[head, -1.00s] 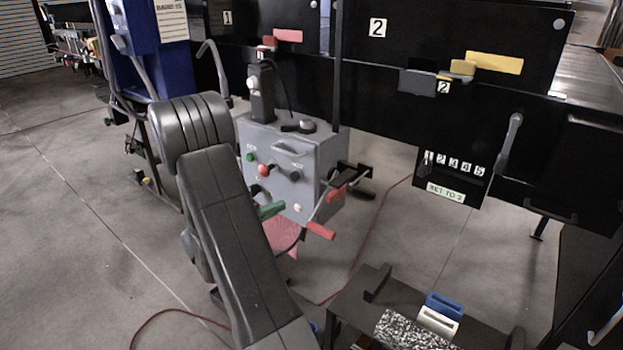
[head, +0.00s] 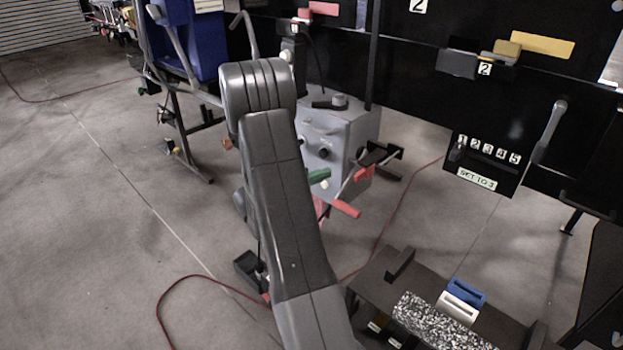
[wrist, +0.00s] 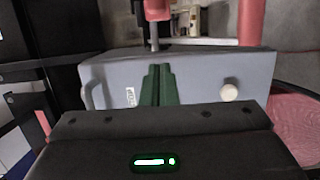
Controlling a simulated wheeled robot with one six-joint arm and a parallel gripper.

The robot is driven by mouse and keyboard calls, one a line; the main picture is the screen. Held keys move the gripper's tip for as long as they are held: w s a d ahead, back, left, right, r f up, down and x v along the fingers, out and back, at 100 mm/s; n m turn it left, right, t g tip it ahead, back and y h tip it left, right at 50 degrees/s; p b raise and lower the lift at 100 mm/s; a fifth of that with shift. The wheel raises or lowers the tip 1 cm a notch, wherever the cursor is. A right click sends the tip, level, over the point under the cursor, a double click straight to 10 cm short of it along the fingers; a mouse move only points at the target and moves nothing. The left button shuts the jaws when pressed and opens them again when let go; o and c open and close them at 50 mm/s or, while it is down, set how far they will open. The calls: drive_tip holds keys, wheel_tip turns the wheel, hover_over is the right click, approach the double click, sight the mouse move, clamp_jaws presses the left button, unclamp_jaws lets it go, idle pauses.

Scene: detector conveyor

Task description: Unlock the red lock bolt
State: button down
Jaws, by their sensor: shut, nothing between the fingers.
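A small red block, seemingly the red lock bolt (head: 303,14), sits on the black panel at the top of the head view, beside a red strip (head: 324,8). Whether it is locked cannot be told. My gripper (wrist: 157,82) shows two green fingers, shut and empty, in front of a grey box face (wrist: 205,75) in the wrist view. In the head view my arm hides most of the gripper; a green tip shows right of the arm, by the grey control box (head: 350,130). The bolt is well above that tip. I cannot identify it in the wrist view.
Red-gripped handles (head: 346,209) stick out by the grey box. A yellow block (head: 507,48) sits on panel 2. A dark table (head: 375,285) with blue and white slotted blocks stands at lower right.

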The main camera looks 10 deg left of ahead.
sight(357, 180)
drive_tip(key=x, duration=0.4)
drive_tip(key=shift+s+d, duration=0.15)
drive_tip(key=shift+d, duration=0.25)
drive_tip(key=shift+s+d+p, duration=0.35)
drive_tip(key=shift+s+d, duration=0.4)
drive_tip(key=shift+d, duration=0.1)
drive_tip(key=shift+s+d, duration=0.3)
drive_tip(key=shift+d, duration=0.1)
drive_tip(key=shift+f, duration=0.1)
drive_tip(key=shift+s+d+f+b, duration=0.1)
drive_tip(key=shift+s+d+b, duration=0.2)
drive_tip(key=shift+d+b, duration=0.35)
drive_tip(key=shift+s+d+b, duration=0.6)
drive_tip(key=shift+b, duration=0.3)
